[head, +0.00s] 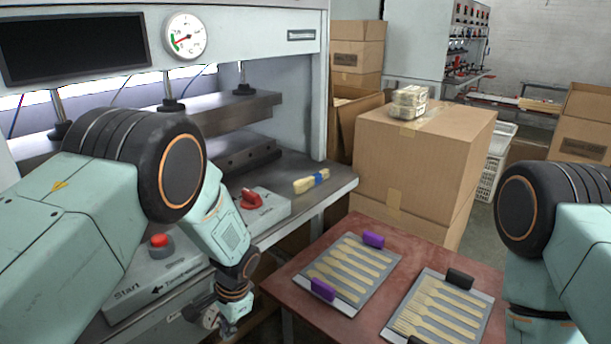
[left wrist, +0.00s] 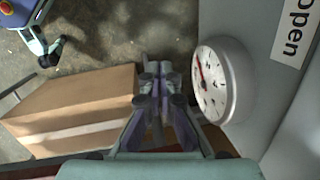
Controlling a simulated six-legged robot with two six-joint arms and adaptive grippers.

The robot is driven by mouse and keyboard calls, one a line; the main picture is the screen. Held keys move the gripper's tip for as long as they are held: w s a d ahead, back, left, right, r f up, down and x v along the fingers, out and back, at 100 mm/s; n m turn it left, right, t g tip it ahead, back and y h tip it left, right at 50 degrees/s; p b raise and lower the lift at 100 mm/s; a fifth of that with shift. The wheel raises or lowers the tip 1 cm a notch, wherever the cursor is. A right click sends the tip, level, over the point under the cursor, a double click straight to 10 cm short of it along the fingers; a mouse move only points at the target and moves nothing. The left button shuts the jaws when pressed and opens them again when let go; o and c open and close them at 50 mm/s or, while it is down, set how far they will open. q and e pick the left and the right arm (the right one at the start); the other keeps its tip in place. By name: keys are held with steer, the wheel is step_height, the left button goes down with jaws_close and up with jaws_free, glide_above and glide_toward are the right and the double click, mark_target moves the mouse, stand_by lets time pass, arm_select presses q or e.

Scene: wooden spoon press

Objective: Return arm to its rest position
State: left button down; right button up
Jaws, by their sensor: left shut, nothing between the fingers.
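My left arm comes in from the left of the head view, in front of the press (head: 240,150), and bends down past its front edge. A round white gauge (left wrist: 222,80) is right of the fingers, on a grey panel with an "Open" label (left wrist: 294,35). My right arm shows at the right edge of the head view, its gripper out of view.
A red table (head: 290,268) holds two grey trays (head: 352,310) (head: 400,328) of wooden spoons. Cardboard boxes (head: 415,165) stand behind it. A red button (head: 160,241), a red switch (head: 250,199) and a brush (head: 311,181) are on the press ledge. In the wrist view, a cardboard box (left wrist: 70,105) is left of the fingers.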

arm_select(q)
steer(key=s+f+n+t+h, duration=0.1)
steer(key=s+f+n+h, duration=0.15)
steer(key=s+f, duration=0.3)
steer(key=s+a+n, duration=0.1)
steer(key=s+n, duration=0.2)
steer(key=s, duration=1.1)
steer(key=s+a+n+g, duration=0.1)
steer(key=s+a+n, duration=0.1)
steer(key=s, duration=1.2)
steer(key=shift+s+a+r+n, duration=0.15)
steer(key=shift+s+a+n, duration=0.1)
steer(key=shift+n, duration=0.4)
